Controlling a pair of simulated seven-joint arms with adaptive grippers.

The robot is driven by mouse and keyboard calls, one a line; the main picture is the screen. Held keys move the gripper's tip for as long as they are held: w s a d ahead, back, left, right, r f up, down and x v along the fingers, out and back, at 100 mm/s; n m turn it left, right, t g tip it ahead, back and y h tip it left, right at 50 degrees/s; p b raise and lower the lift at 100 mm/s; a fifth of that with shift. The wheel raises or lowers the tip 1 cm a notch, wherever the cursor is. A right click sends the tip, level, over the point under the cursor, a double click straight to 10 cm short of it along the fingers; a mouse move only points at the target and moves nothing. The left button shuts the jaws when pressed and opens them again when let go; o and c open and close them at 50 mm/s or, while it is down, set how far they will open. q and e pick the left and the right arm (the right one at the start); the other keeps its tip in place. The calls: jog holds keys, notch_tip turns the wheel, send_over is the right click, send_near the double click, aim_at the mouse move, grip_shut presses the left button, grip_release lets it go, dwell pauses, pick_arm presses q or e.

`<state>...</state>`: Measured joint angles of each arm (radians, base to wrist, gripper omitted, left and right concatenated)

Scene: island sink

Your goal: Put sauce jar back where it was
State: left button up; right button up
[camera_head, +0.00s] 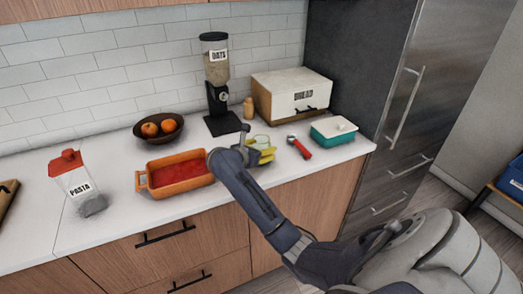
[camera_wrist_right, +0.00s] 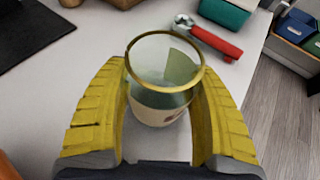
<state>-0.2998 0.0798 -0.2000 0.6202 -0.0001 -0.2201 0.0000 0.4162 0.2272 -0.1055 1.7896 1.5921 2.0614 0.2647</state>
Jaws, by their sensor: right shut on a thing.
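The sauce jar (camera_wrist_right: 163,85) is a clear glass jar with a gold rim, an open top and a pale label low on its side. My right gripper (camera_wrist_right: 165,115) has its yellow fingers on both sides of the jar, shut on it. In the head view, the jar (camera_head: 262,141) shows behind the yellow fingers of the right gripper (camera_head: 264,153), over the counter. I cannot tell whether its base touches the counter. The left gripper is not in view.
An orange dish (camera_head: 141,180) with red sauce stands left of the gripper. The oats dispenser (camera_head: 216,80), bread box (camera_head: 290,95), fruit bowl (camera_head: 158,127) and pasta jar (camera_head: 77,182) stand around.

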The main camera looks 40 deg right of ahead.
jog(key=shift+f, duration=0.2)
jog(key=o, duration=1.5)
jog(key=shift+r, duration=0.15)
jog(key=v, duration=1.2)
jog(key=shift+a, duration=0.1)
